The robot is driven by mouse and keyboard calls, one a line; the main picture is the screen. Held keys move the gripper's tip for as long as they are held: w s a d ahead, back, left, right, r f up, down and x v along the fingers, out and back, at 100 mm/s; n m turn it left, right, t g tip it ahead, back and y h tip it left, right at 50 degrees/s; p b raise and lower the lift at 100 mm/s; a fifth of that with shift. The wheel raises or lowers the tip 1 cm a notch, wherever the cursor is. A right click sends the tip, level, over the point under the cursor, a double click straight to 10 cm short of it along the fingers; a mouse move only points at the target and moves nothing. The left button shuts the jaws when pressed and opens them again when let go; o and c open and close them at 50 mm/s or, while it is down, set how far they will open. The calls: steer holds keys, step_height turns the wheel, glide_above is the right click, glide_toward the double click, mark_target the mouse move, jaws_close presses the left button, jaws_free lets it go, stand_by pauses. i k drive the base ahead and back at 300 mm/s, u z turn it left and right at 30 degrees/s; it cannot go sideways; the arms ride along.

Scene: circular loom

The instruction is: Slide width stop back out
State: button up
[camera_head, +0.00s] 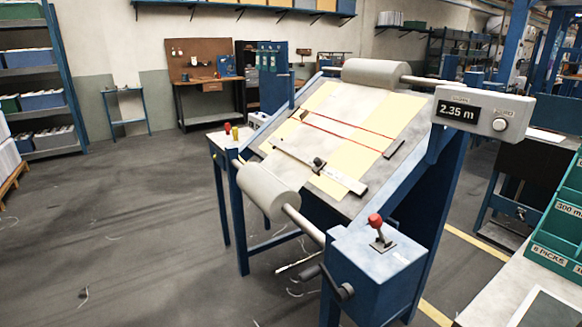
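A sloping blue-framed table stands in the middle, its pale grey bed (345,205) carrying yellowish cloth (360,155) with thin red lines across it. A long pale bar (338,177) lies slantwise across the lower part of the bed, with a dark knob (318,162) on it. A short dark strip (393,149) lies at the right edge of the cloth, and a small dark piece (304,114) is near the upper left. I cannot tell for sure which of these is the width stop. My gripper is not in view.
Pale rolls lie at the table's lower left (268,188) and top (375,73). A red-knobbed lever (376,221) stands on the front blue box, beside a crank (345,291). A display (457,109) reads 2.35 m. Green bins (560,230) stand right. The left floor is mostly clear.

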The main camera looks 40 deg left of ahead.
mark_target(319, 164)
steer(key=u, duration=1.45)
steer(key=k, duration=0.6)
steer(key=u, duration=0.75)
steer(key=i, duration=1.1)
steer(key=z, duration=0.65)
steer(key=i, duration=0.35)
steer(key=z, duration=0.4)
